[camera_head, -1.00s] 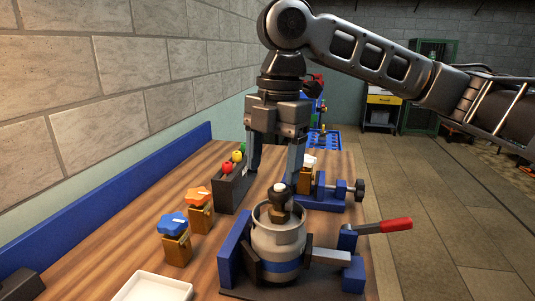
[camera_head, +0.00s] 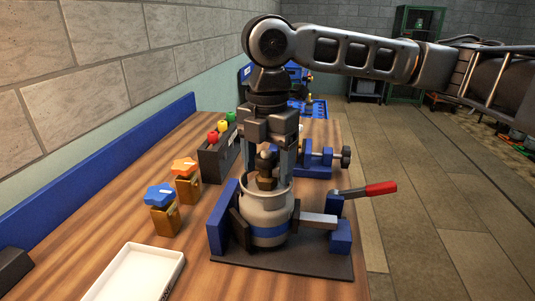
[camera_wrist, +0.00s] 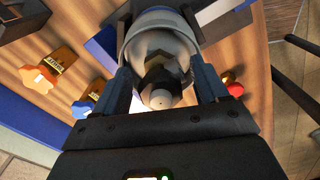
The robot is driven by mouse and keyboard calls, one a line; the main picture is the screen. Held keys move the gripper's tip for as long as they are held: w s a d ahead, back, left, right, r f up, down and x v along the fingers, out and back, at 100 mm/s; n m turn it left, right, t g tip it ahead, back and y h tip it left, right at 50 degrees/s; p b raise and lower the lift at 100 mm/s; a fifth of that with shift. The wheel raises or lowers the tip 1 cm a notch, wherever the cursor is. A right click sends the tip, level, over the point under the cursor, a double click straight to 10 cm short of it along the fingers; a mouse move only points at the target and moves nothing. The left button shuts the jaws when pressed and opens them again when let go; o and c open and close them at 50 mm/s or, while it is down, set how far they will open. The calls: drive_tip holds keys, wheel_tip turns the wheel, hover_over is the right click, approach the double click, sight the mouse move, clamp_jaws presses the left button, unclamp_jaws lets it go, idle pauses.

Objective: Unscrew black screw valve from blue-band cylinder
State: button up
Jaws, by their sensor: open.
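The blue-band cylinder (camera_head: 266,232) is a grey vessel with a blue stripe, upright in the blue clamp fixture (camera_head: 222,238) at the front of the bench. The black screw valve (camera_head: 266,168) stands on its top, inside the raised collar. In the wrist view the valve (camera_wrist: 160,92) is seen from above at the collar's centre. My gripper (camera_head: 267,172) points straight down over the cylinder, its two fingers one on each side of the valve. In the wrist view my gripper (camera_wrist: 163,88) is open, with gaps beside the valve. The far finger is partly hidden.
A blue-knobbed block (camera_head: 161,207) and an orange-knobbed block (camera_head: 186,180) stand left of the fixture. A white tray (camera_head: 140,272) lies in front. A red-handled lever (camera_head: 370,190) sticks out right.

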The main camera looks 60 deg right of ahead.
drive_tip(key=c, duration=1.2)
drive_tip(key=shift+o, duration=0.2)
drive_tip(key=n, duration=0.9)
drive_tip(key=shift+n, duration=0.3)
drive_tip(key=n+b, duration=0.1)
drive_tip(key=n, duration=0.3)
drive_tip(key=shift+n, duration=0.4)
drive_tip(key=shift+c, duration=0.3)
drive_tip(key=n+b, duration=0.1)
drive_tip(key=n, duration=0.4)
drive_tip(key=shift+d+n, duration=0.1)
drive_tip(key=shift+n, duration=0.2)
drive_tip(key=shift+r, duration=0.1)
